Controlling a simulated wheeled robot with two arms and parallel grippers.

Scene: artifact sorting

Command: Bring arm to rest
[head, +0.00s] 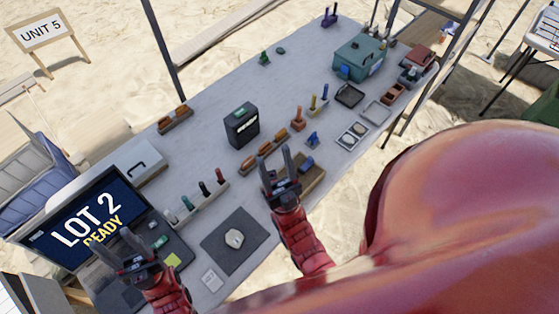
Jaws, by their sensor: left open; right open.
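My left gripper (128,254) is open and empty over the lower part of the laptop, at the table's near left. My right gripper (279,168) is open, its fingers pointing up in the picture, in front of a small brown tray (313,178) that it partly hides. A blue piece (306,164) sits in that tray, beside the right gripper. My large red arm link fills the lower right and hides that side of the table.
The grey table (210,92) carries a laptop (85,222) reading "LOT 2 READY", a dark mat (222,255) with a pale piece (234,239), a black box (241,125), a teal case (358,57) and several small trays. Dark poles stand around the table.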

